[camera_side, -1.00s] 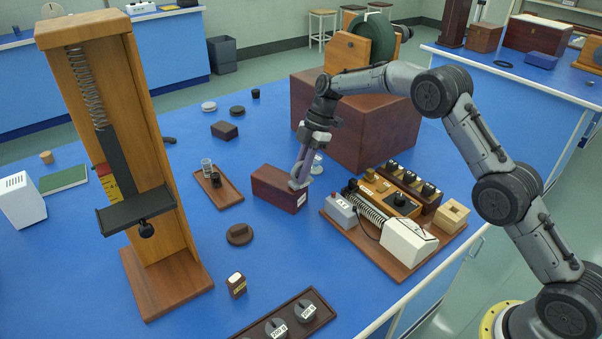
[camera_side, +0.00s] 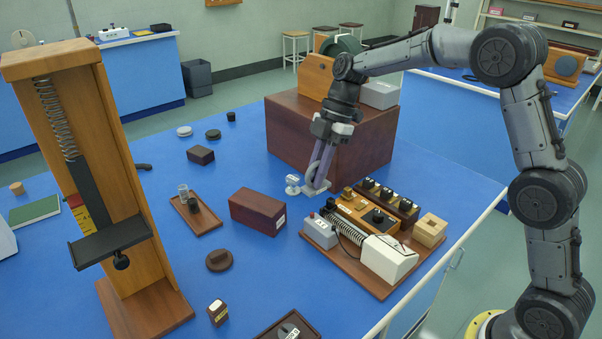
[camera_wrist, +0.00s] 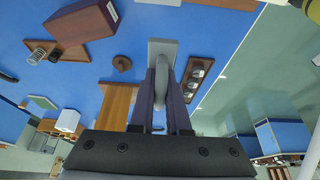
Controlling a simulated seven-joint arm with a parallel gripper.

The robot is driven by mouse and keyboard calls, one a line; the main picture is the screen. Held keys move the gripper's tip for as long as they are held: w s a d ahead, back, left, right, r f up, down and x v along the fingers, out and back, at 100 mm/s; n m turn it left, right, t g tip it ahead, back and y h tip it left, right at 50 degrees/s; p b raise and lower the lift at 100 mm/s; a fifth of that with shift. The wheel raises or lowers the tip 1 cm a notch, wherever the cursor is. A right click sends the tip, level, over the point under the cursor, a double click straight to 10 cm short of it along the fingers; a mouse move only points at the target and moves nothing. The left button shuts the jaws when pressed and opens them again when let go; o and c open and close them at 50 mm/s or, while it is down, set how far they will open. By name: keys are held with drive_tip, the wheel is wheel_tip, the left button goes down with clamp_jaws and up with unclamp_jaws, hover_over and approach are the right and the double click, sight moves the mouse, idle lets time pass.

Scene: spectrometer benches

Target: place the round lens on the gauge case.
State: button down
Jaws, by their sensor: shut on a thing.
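My gripper (camera_side: 317,186) is shut on a pale grey piece, which I take as the round lens. In the wrist view the lens (camera_wrist: 163,50) sticks out beyond my fingers (camera_wrist: 165,95), with a flat grey end and a curved part. Its round face is partly hidden by the fingers. The gauge case seems to be the dark red-brown box (camera_side: 257,211) with a white label, standing on the blue bench. It also shows at the upper left of the wrist view (camera_wrist: 82,24). My gripper is right of the case, apart from it; the case top is bare.
A circuit board (camera_side: 345,265) with meters and a coil lies to the right. A large wooden box (camera_side: 345,140) stands behind. A tray (camera_side: 183,217) lies left of the case.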

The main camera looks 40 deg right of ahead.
drive_tip(key=shift+s+r, duration=0.3)
drive_tip(key=shift+s, duration=0.4)
drive_tip(key=shift+d+m, duration=0.1)
drive_tip(key=shift+m, duration=0.3)
drive_tip(key=shift+w+d+f+m+t, duration=0.2)
drive_tip(key=shift+w+m+t, duration=0.4)
drive_tip(key=shift+m, duration=0.6)
drive_tip(key=m, duration=0.1)
drive_tip(key=w+m+t, duration=0.1)
drive_tip(key=m, duration=0.1)
drive_tip(key=shift+w+h, duration=0.15)
drive_tip(key=shift+h, duration=0.15)
drive_tip(key=w+a+f+m, duration=0.1)
drive_tip(key=w+f, duration=0.1)
drive_tip(key=w, duration=0.2)
drive_tip(key=w+a+f+m, duration=0.1)
drive_tip(key=w+a+f, duration=0.1)
drive_tip(key=w, duration=0.3)
drive_tip(key=w+a+f+t, duration=0.1)
drive_tip(key=w+a+f, duration=0.1)
drive_tip(key=w+f, duration=0.2)
drive_tip(key=shift+w+f+m+h, duration=0.25)
drive_tip(key=shift+w+m+h, duration=0.05)
drive_tip(key=shift+m+h, duration=0.1)
drive_tip(key=shift+w+f, duration=0.3)
drive_tip(key=shift+f, duration=1.55)
drive_tip(key=shift+f, duration=0.15)
